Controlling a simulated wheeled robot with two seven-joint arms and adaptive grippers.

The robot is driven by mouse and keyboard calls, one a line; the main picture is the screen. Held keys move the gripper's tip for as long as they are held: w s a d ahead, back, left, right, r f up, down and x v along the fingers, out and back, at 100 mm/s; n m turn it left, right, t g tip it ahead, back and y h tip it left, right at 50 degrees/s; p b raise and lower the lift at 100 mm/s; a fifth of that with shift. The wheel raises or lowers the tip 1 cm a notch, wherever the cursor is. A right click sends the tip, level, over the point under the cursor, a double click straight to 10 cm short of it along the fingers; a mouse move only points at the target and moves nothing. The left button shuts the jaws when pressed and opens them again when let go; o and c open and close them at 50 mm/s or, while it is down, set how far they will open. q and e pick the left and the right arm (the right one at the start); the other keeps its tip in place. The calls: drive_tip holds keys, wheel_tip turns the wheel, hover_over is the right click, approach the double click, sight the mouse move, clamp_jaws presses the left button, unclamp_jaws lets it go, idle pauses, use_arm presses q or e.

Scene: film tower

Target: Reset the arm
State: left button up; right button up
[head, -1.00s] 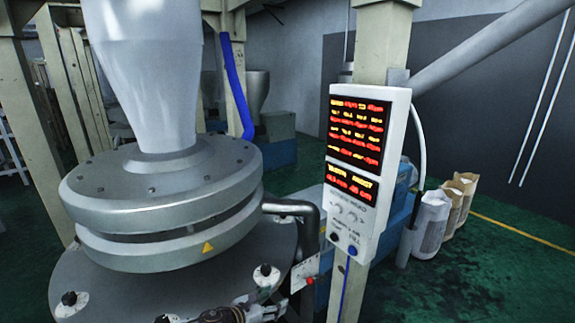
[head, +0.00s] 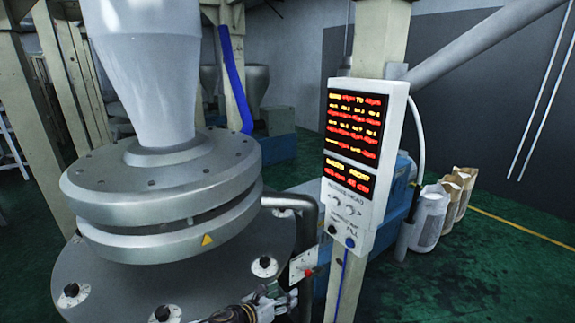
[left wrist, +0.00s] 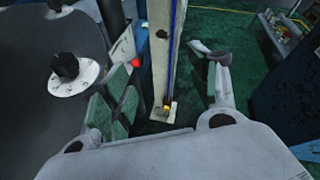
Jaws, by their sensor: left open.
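My left gripper (head: 268,300) shows at the bottom edge of the head view, beside the round metal machine base and left of the post with the control box. In the left wrist view, the jaws of my left gripper (left wrist: 168,78) are apart, with nothing between them but the view of the post and floor beyond. The rest of my left arm is mostly cut off by the frame. My right gripper is not in view.
The film machine's die head (head: 160,195) stands close on the left. A control box (head: 362,160) with a lit red and yellow display hangs on a beige post (head: 380,38). Sacks (head: 432,218) stand behind at right. Green floor (head: 480,285) is clear at right.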

use_arm(q)
drive_tip(key=s+d+r+n+t+y, duration=0.1)
drive_tip(key=s+r+n+y, duration=0.1)
drive_tip(key=n, duration=0.5)
drive_tip(key=s+d+r+n+y, duration=0.1)
drive_tip(key=s+r+n, duration=0.2)
drive_tip(key=n, duration=0.5)
drive_tip(key=s+a+f+n+g+y, duration=0.3)
drive_tip(key=s+a+n+g, duration=0.1)
drive_tip(key=s+a+n, duration=0.75)
drive_tip(key=s+a+f+n+g+y, duration=0.3)
drive_tip(key=s+a+n+g, duration=0.1)
drive_tip(key=s+a+n, duration=0.7)
wheel_tip(320, 180, down, 34)
drive_tip(key=s+n+g+b, duration=0.1)
drive_tip(key=b, duration=0.1)
drive_tip(key=s+a+f+b, duration=0.1)
drive_tip(key=s+a+f, duration=0.1)
drive_tip(key=s+f, duration=0.9)
drive_tip(key=s+a+f+g+b, duration=0.1)
drive_tip(key=s+a+f, duration=0.1)
drive_tip(key=s+f, duration=0.9)
drive_tip(key=shift+s+f, duration=0.3)
drive_tip(key=shift+s, duration=0.1)
